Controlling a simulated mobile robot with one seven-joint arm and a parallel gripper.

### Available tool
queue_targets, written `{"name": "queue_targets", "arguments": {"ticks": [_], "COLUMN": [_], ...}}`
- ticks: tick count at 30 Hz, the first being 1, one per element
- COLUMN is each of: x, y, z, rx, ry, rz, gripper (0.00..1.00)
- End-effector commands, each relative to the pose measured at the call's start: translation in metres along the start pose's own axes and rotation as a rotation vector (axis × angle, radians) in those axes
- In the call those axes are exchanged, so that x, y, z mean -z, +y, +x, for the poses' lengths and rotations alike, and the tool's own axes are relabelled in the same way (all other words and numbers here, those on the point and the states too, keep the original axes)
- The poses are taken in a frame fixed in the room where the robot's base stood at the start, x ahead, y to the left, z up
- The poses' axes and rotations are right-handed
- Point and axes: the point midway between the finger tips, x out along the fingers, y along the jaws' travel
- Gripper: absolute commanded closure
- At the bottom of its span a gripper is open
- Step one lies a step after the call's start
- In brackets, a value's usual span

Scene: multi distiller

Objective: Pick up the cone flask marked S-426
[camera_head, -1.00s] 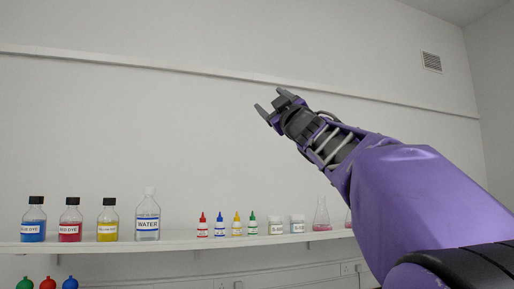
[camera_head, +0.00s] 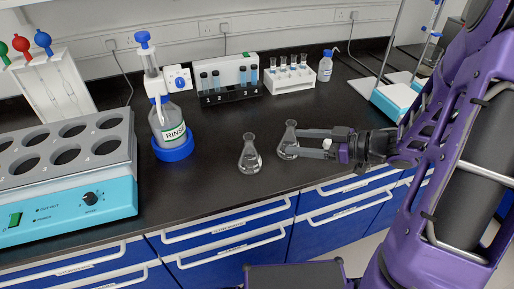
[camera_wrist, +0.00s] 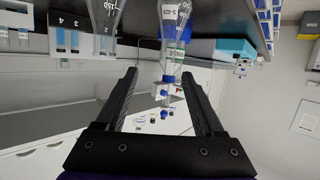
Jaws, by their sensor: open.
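Two clear cone flasks stand upright on the black bench. In the head view the left flask (camera_head: 250,157) stands clear of my gripper, and the right flask (camera_head: 289,142) is at my fingertips. My gripper (camera_head: 297,143) is open and level, pointing left. The other flask (camera_wrist: 105,15) shows a 150 mark. I cannot tell whether a finger touches glass.
A rinse bottle (camera_head: 172,122) in a blue ring and a blue heater block (camera_head: 75,205) stand left. A dark tube rack (camera_head: 232,93) and a white tube rack (camera_head: 289,77) stand behind. Blue drawers (camera_head: 220,238) run below the bench's front edge, close to my gripper.

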Motion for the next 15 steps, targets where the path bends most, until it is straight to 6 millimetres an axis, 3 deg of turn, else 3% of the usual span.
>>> {"name": "queue_targets", "arguments": {"ticks": [5, 15], "x": [-0.002, -0.001], "y": [-0.013, -0.014], "z": [0.015, 0.089], "rx": [0.028, 0.026], "ry": [0.019, 0.017], "rz": [0.025, 0.023], "gripper": [0.3, 0.3]}}
